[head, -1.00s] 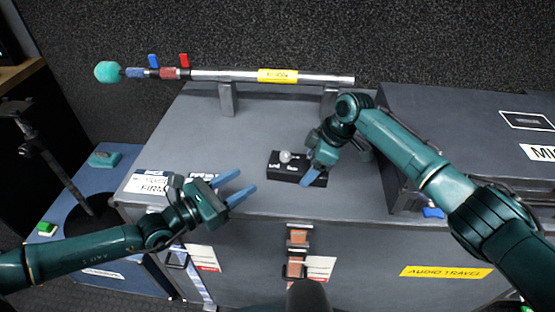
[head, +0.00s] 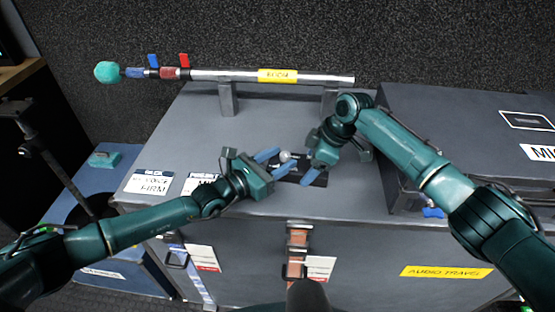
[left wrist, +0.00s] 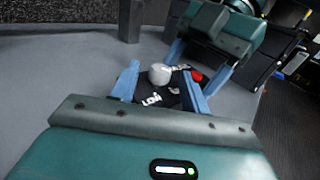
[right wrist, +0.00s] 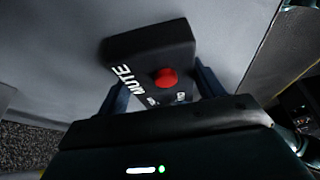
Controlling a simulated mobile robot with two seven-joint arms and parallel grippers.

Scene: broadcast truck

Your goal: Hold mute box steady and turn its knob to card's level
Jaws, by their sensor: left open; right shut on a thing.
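The mute box is a small black box (right wrist: 133,50) on the grey case top, with white lettering and a red button (right wrist: 165,78) in the right wrist view. Its pale round knob (head: 285,156) also shows in the left wrist view (left wrist: 159,74). My right gripper (head: 317,178) is shut on the right end of the box. My left gripper (head: 278,163) is open, its blue fingers on either side of the knob; I cannot tell whether they touch it. Two white cards lie on the case at left, one (head: 151,183) with printed lettering, the other (head: 198,184) partly hidden by my left gripper.
A metal pole (head: 220,76) with a teal foam end rests on stands along the back of the case. A dark case (head: 450,130) stands at right. The case top (head: 250,115) behind the box is clear.

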